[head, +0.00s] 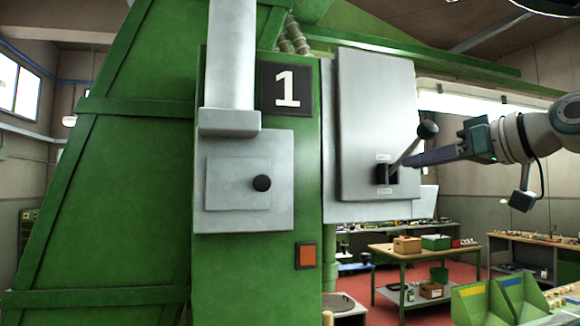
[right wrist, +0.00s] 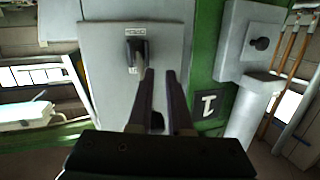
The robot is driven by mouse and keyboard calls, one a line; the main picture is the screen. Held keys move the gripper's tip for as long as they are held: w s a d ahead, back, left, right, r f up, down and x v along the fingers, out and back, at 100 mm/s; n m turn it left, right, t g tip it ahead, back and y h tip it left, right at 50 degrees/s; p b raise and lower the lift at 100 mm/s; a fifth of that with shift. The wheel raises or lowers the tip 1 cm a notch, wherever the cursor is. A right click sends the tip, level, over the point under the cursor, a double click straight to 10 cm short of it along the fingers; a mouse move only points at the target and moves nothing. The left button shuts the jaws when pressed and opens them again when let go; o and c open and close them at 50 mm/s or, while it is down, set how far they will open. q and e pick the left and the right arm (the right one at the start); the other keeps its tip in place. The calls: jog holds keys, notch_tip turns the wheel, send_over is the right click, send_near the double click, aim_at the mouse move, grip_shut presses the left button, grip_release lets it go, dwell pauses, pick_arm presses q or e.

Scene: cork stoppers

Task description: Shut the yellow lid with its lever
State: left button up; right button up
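No yellow lid shows in either view. A lever with a dark ball knob (head: 427,130) slants up and right out of a slot in a grey panel box (head: 375,110) on the green machine. In the right wrist view the slot (right wrist: 136,50) is ahead of the fingers and the dark knob (right wrist: 157,121) shows between them. My right gripper (head: 408,160) is at the lever, below its knob, with its fingers apart. I cannot tell whether they touch the lever. In the right wrist view the fingers (right wrist: 161,72) have a gap. My left gripper is out of view.
A green machine column (head: 258,270) carries a number 1 plate (head: 287,88), a grey plate with a black knob (head: 262,183) and an orange button (head: 306,255). Green bins with yellow and blue labels (head: 485,303) stand lower right. Workbenches stand behind.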

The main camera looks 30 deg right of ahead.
jog(key=o, duration=0.7)
jog(key=shift+d+f, duration=0.15)
jog(key=shift+f, duration=0.05)
jog(key=shift+o, duration=0.2)
jog(key=s+r+b, duration=0.1)
jog(key=s+b, duration=0.7)
jog(key=s, duration=0.2)
jog(key=shift+d+r, duration=0.15)
jog(key=shift+r, duration=0.05)
